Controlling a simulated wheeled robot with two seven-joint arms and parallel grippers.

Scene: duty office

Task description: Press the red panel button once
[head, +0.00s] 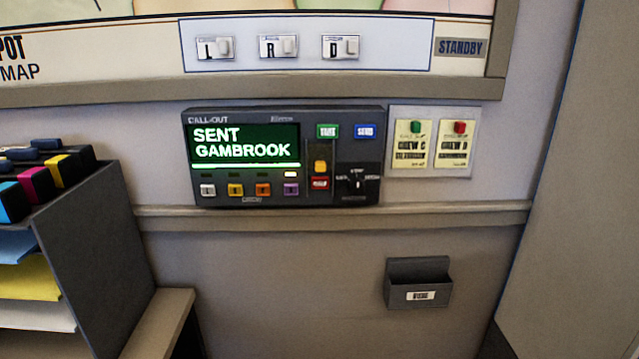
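A dark call-out panel (245,112) is mounted on the wall in the middle of the head view. Its green screen (243,146) reads "SENT GAMBROOK". The red button (320,184) is low on the panel's right half, just below a yellow-orange slider-like piece (320,166). Its label is too small to read. A green button (328,131) and a blue button (365,131) sit above. A bottom row has white, yellow, orange and purple buttons; a light above the purple one (291,189) is lit. Neither of my grippers is in view.
Right of the panel, a plate holds two cards with a green (416,127) and a red piece (460,127). A small grey wall bin (418,283) hangs below. A shelf unit (95,250) with colored items stands at left. The wall before the panel is unobstructed.

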